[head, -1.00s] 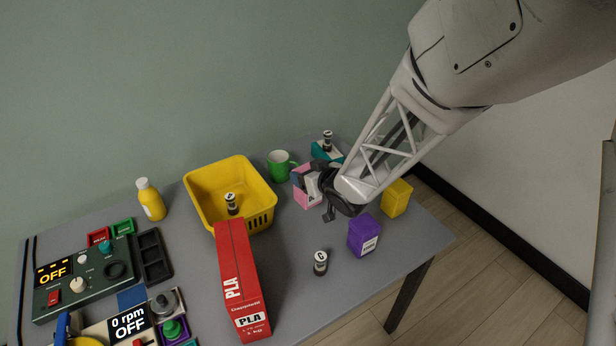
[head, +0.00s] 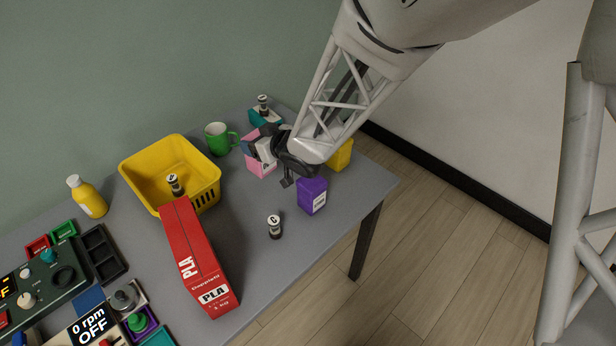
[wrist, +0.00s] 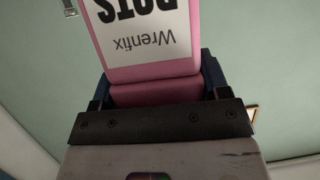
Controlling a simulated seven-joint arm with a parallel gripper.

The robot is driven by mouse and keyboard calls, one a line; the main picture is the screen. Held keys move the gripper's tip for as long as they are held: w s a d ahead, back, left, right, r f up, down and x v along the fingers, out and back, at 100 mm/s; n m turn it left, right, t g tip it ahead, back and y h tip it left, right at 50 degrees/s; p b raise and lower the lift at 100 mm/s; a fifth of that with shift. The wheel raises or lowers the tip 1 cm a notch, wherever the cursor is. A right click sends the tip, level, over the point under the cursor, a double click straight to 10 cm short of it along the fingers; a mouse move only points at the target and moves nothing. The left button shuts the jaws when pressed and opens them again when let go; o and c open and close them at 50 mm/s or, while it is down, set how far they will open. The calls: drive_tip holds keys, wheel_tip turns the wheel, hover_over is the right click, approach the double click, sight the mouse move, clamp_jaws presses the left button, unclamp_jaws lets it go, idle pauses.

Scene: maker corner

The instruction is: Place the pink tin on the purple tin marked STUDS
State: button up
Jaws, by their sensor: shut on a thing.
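The pink tin (head: 261,169) is between the fingers of my gripper (head: 262,147), right of the green mug. My gripper is shut on it; the arm comes in from the upper right. In the wrist view the pink tin (wrist: 150,73) fills the upper middle, its white label upside down and partly cut off, reading "Wrenfix". I cannot tell whether its base touches the table. The purple tin (head: 312,195) stands upright on the table, to the right of and nearer than the pink tin. Its top is clear; its label is too small to read.
A yellow tin (head: 342,155) stands behind the purple tin, partly hidden by my arm. A small jar (head: 274,227) stands in front. A green mug (head: 217,139), teal tin (head: 258,120) with a jar on it, yellow basket (head: 135,181) and red PLA box (head: 196,258) are left.

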drive_tip(key=s+f+v, duration=0.1)
drive_tip(key=f+v, duration=0.1)
drive_tip(key=v, duration=1.1)
drive_tip(key=s+f+v, duration=0.2)
drive_tip(key=f+v, duration=0.1)
drive_tip(key=v, duration=1)
drive_tip(key=shift+s+m+t+h, duration=0.15)
drive_tip(key=shift+m+t+h, duration=0.15)
drive_tip(key=shift+m, duration=0.1)
drive_tip(key=w+a+f, duration=0.1)
drive_tip(key=w+a, duration=0.3)
drive_tip(key=w, duration=1)
drive_tip(key=shift+w+f, duration=0.2)
drive_tip(key=shift+w, duration=0.1)
drive_tip(key=shift+a, duration=0.15)
drive_tip(key=shift+w+a+f, duration=0.1)
drive_tip(key=shift+w+f, duration=0.1)
drive_tip(key=shift+f, duration=0.7)
drive_tip(key=shift+w+a+f, duration=0.1)
drive_tip(key=shift+w+f, duration=0.1)
drive_tip(key=shift+f, duration=0.7)
drive_tip(key=shift+f, duration=0.1)
